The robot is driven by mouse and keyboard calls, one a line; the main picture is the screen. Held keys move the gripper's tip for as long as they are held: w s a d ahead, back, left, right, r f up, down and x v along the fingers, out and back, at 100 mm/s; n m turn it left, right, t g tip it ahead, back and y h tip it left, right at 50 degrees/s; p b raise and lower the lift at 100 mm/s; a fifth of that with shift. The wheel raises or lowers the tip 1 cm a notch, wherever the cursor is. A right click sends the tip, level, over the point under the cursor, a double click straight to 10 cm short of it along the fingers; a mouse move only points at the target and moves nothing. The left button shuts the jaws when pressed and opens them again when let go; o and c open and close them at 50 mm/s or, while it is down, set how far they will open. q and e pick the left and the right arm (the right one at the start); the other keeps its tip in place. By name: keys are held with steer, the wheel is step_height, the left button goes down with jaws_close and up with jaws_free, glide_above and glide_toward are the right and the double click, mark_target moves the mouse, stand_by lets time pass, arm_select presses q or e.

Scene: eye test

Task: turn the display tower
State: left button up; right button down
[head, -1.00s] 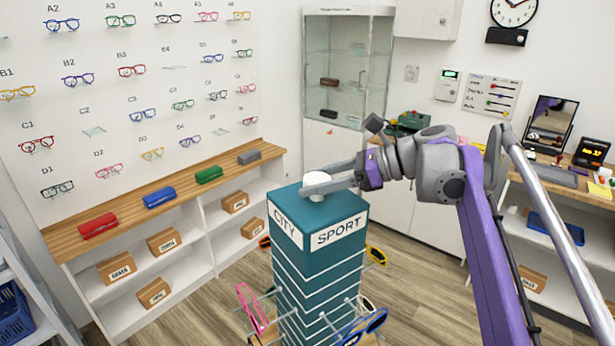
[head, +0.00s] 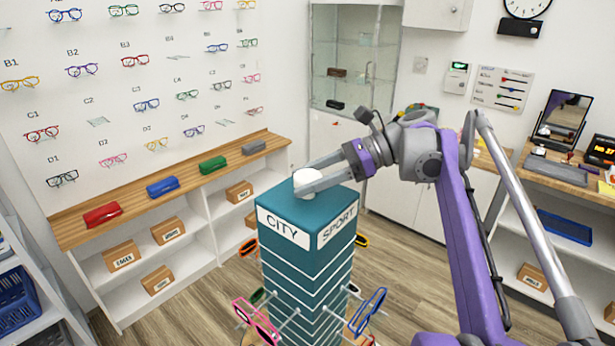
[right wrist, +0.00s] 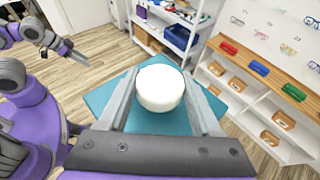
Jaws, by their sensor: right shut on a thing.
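The display tower (head: 303,262) is a teal square column with white stripes. Its CITY face is at the front left and its SPORT face at the front right. Glasses hang on prongs low on its sides, pink ones (head: 255,318) and blue ones (head: 370,310) among them. A round white knob (head: 306,177) sits on the tower's top; it also shows in the right wrist view (right wrist: 160,88). My right gripper (head: 308,188) is shut on the knob, with one finger on each side. My left gripper (right wrist: 78,52) shows small at the left of the right wrist view; its opening is unclear.
A wooden-topped shelf (head: 130,228) with coloured cases and cardboard boxes stands left, below wall-mounted glasses. A glass cabinet (head: 350,60) is behind. A desk (head: 560,170) with a mirror (head: 563,115) is at the right. Blue baskets (head: 15,295) are at the left edge. Floor around the tower looks clear.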

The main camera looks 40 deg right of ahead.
stand_by(0.4)
steer(key=shift+c, duration=0.4)
jaws_free()
arm_select(q)
steer(key=shift+r, duration=0.15)
arm_select(e)
steer(key=shift+r, duration=0.15)
